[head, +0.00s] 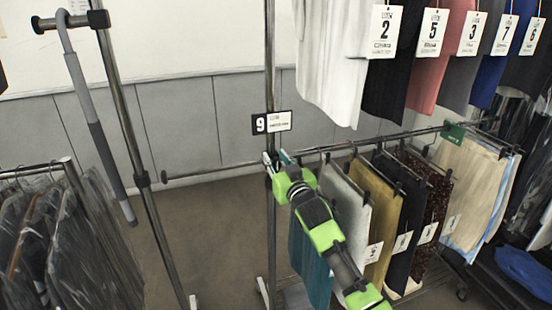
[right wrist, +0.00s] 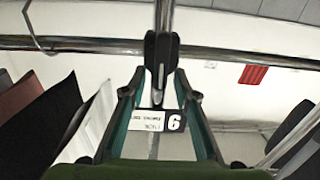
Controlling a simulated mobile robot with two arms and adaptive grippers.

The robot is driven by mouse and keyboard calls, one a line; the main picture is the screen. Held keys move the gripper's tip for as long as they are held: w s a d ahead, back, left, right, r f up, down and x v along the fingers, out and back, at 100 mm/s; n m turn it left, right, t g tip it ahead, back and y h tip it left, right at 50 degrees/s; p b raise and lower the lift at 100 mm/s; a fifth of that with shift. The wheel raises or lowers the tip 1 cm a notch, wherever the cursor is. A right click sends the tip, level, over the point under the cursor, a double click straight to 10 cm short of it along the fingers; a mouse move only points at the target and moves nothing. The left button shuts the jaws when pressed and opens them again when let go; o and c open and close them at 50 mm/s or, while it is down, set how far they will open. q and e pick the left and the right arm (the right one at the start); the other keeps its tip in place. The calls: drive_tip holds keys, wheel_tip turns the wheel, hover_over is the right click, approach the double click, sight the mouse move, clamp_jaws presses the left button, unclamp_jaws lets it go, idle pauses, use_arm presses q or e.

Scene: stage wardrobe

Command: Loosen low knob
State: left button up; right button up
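My right gripper (head: 279,160) reaches up to the metal post (head: 270,80) at the rack's middle, where the low rail meets it. In the right wrist view the gripper (right wrist: 159,84) is open, one finger on each side of a black knob clamp (right wrist: 163,48) with a silver lever. I cannot tell whether the fingers touch it. In the head view my gripper hides this clamp. My left gripper is not in view.
A tag numbered 9 (head: 271,122) hangs on the post just above my gripper. Trousers (head: 383,225) hang right of my arm on the low rail (head: 215,170). Numbered shirts (head: 335,60) hang above. A grey hooked pole (head: 97,130) hangs at left. Covered garments (head: 65,240) stand lower left.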

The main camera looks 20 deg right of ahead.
drive_tip(key=shift+f, duration=0.1)
clamp_jaws()
drive_tip(key=shift+n, duration=0.3)
drive_tip(key=n, duration=0.1)
drive_tip(key=a+n+p, duration=0.1)
drive_tip(key=n, duration=0.1)
drive_tip(key=shift+f, duration=0.15)
drive_tip(key=f+n, duration=0.1)
drive_tip(key=n, duration=0.3)
drive_tip(key=a+f+n, duration=0.1)
drive_tip(key=n, duration=0.4)
drive_tip(key=f+n, duration=0.1)
drive_tip(key=n, duration=0.4)
drive_tip(key=shift+a+p, duration=0.35)
drive_tip(key=shift+p, duration=0.05)
drive_tip(key=shift+n, duration=0.3)
